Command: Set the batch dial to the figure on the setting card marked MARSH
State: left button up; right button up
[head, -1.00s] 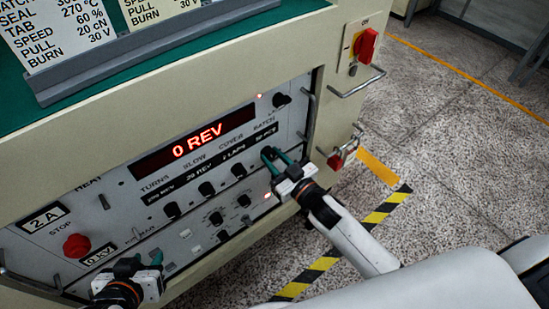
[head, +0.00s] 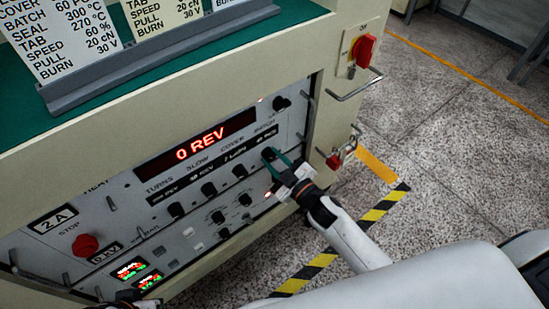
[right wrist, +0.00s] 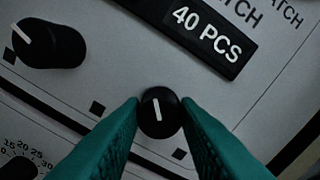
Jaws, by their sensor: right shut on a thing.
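The batch dial, a black knob with a white pointer line, shows in the right wrist view (right wrist: 160,112) and in the head view (head: 268,154). Its readout (right wrist: 206,33) reads 40 PCS. My right gripper (head: 279,163) is shut on the dial, with a teal finger on each side. Setting cards (head: 70,40) stand in a grey rack at upper left in the head view. Their tops are cut off, so no MARSH heading shows. The leftmost card's batch line seems to read 60. My left gripper (head: 137,301) is barely in view at the bottom edge; its fingers cannot be made out.
The red display (head: 200,143) reads 0 REV. Other black knobs (head: 208,189) line the panel left of the batch dial. A red stop button (head: 85,245) is at lower left. A red switch (head: 364,47) and metal handles are on the right. Open floor lies to the right.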

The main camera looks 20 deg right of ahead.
dwell(0.4)
jog(key=o, duration=1)
jog(key=shift+c, duration=0.2)
jog(key=p+v, duration=0.1)
jog(key=v, duration=1.1)
